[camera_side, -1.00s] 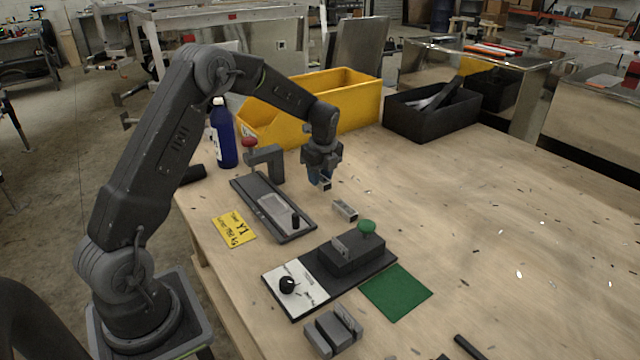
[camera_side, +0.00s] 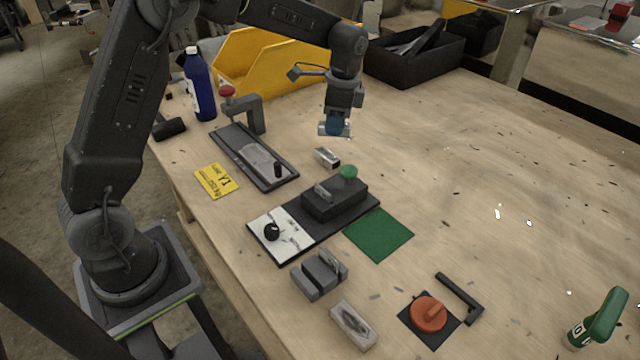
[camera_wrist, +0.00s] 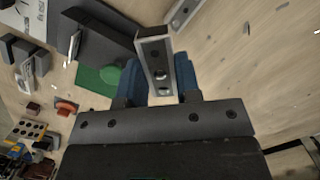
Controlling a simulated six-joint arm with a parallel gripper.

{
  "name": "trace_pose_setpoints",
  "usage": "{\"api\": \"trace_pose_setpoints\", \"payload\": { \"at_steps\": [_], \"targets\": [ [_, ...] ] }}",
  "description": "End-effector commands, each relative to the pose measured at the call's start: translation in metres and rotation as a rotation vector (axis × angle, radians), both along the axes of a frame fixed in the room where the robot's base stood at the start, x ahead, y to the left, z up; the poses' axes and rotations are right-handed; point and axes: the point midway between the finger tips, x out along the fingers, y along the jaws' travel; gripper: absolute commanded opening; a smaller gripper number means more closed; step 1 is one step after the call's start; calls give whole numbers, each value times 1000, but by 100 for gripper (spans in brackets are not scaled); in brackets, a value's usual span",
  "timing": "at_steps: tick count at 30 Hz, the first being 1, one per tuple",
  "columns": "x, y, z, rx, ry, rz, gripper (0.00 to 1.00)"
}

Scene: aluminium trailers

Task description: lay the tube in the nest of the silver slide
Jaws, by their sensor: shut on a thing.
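My gripper (camera_side: 336,124) has blue fingers and is shut on a short square silver tube (camera_wrist: 157,62), held above the table. The tube's end with a round hole shows between the fingers in the wrist view; in the side view it is small at the fingertips. The silver slide (camera_side: 262,160) sits on a long dark base, left of and below my gripper, with a black knob at its near end. A clamp with a red knob (camera_side: 227,91) stands at its far end. The slide's nest is too small to make out.
Another silver piece (camera_side: 326,157) lies on the table below my gripper. A dark block with a green knob (camera_side: 348,172) stands nearer, beside a green mat (camera_side: 379,234). A yellow bin (camera_side: 240,68) and a blue bottle (camera_side: 200,88) stand behind. The table's right side is mostly clear.

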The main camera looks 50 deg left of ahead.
Motion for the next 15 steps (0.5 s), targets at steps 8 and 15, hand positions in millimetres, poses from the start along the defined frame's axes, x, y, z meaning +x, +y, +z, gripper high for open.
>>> {"api": "trace_pose_setpoints", "payload": {
  "at_steps": [8, 15],
  "targets": [
    [-23, -65, 5, -1, 0, 361, 4],
    [-29, -78, 7, 0, -1, 509, 4]
  ]
}}
